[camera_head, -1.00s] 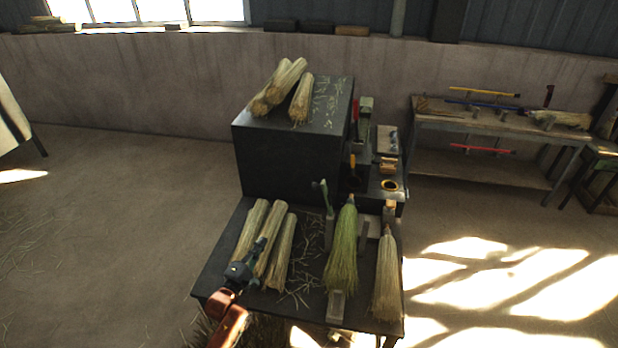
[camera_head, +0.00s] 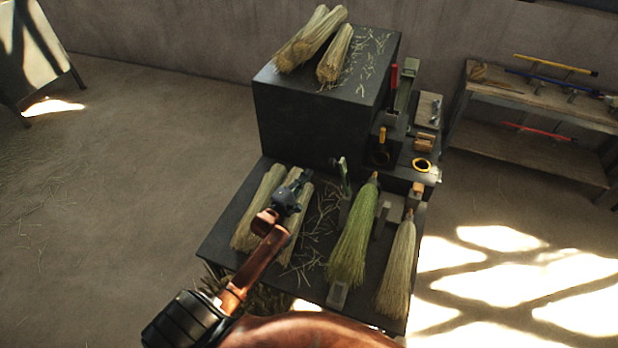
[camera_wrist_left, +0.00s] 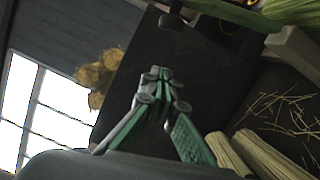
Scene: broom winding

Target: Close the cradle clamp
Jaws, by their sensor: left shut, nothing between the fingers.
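The cradle clamp (camera_head: 344,176) has a green lever that stands raised on the bench, left of the neck of a green broom (camera_head: 353,235). The green broom lies across grey cradle blocks, and the clamp lever is not over it. In the left wrist view the green clamp lever (camera_wrist_left: 235,13) runs along the top edge with a dark knob at its left end. My left gripper (camera_head: 306,174) is shut and empty, above the straw bundles and left of the clamp, apart from it. In the left wrist view its green-padded fingers (camera_wrist_left: 161,76) meet. My right gripper is not in view.
Straw bundles (camera_head: 257,210) lie on the dark bench (camera_head: 225,240) under my left arm. A big dark box (camera_head: 310,115) rises behind, with more bundles on top. A pale broom (camera_head: 398,265) lies at right. Loose straw litters the bench between bundles and clamp.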

